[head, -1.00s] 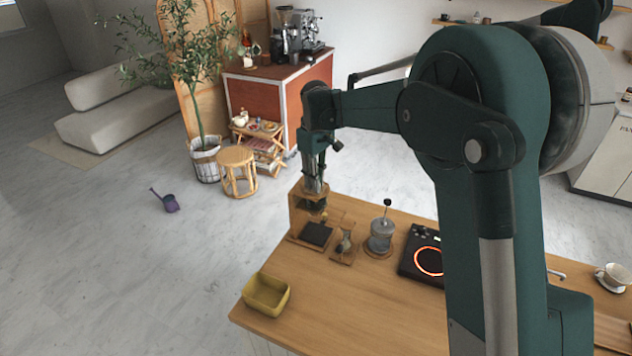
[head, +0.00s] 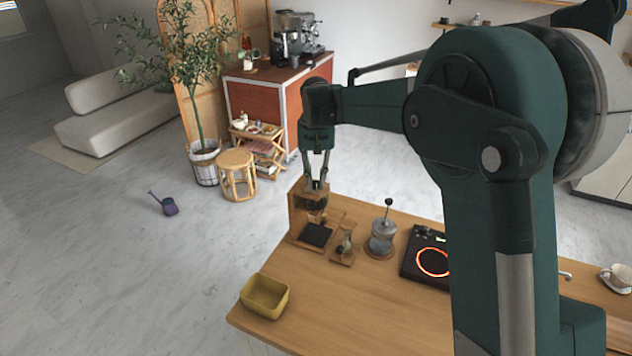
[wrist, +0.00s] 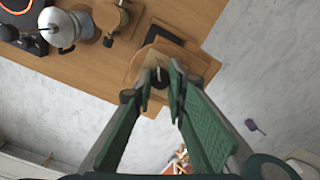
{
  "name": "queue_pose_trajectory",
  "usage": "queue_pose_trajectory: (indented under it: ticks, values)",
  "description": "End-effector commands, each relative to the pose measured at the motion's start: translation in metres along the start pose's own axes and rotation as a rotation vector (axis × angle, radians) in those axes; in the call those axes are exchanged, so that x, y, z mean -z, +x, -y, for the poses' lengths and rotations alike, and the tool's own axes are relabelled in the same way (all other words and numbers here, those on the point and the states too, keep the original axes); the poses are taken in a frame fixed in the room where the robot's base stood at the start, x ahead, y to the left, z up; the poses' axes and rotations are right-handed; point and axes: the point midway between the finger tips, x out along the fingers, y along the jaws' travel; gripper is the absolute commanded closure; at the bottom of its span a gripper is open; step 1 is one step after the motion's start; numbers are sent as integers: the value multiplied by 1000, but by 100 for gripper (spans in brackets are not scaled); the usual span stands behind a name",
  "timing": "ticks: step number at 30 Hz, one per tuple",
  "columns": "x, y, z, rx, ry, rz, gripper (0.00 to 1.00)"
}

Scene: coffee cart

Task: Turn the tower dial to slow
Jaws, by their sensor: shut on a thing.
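The wooden tower (head: 297,214) stands at the back left corner of the wooden table, with a black square (head: 316,235) at its foot. My gripper (head: 316,187) points down onto the top of the tower. In the wrist view its two fingertips (wrist: 160,76) are at the tower's round wooden top (wrist: 143,70). They are shut on the small dark dial (wrist: 159,84), which shows only partly between them. The dial's setting cannot be read in either view.
A small glass vessel on a wooden base (head: 344,247), a grey grinder with a crank (head: 382,236) and a black hot plate with a glowing ring (head: 412,260) stand right of the tower. A yellow bin (head: 265,296) sits at the front left. Bare table lies in front.

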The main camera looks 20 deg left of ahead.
Motion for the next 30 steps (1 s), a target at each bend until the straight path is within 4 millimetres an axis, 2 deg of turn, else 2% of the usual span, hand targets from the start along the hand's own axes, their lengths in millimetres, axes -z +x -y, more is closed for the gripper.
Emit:
queue_pose_trajectory:
  ticks: [9,22,23,25,26,30]
  values:
    - [0,0,1,1,113,0,97]
    - [0,0,1,1,124,0,97]
    - [0,0,1,1,124,0,82]
    - [0,0,1,1,124,0,73]
    - [0,0,1,1,124,0,70]
    - [0,0,0,0,124,0,70]
